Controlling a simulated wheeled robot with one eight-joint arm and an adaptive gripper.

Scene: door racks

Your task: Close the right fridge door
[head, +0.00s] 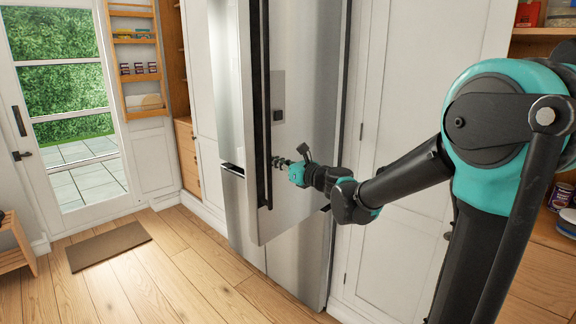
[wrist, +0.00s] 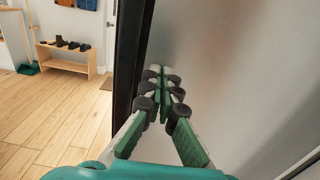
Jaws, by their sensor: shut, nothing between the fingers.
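The right fridge door (head: 300,110) is a tall stainless panel with a small dark dispenser. It stands partly open, its left edge swung out in front of the fridge body and its lower corner overhanging the lower front. A long dark vertical bar, the handle or edge trim (head: 266,110), runs along its left side and shows in the wrist view (wrist: 128,60). My gripper (head: 281,162) is shut and empty at the door's outer face, just right of that bar. In the wrist view its fingers (wrist: 165,75) lie close to the grey door face (wrist: 230,60); contact is unclear.
The left fridge door (head: 225,80) looks shut. A white cabinet (head: 400,240) stands right of the fridge, with shelves further right. A glass door (head: 65,100) and a brown mat (head: 108,246) are at left. The wooden floor (head: 170,285) before the fridge is clear.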

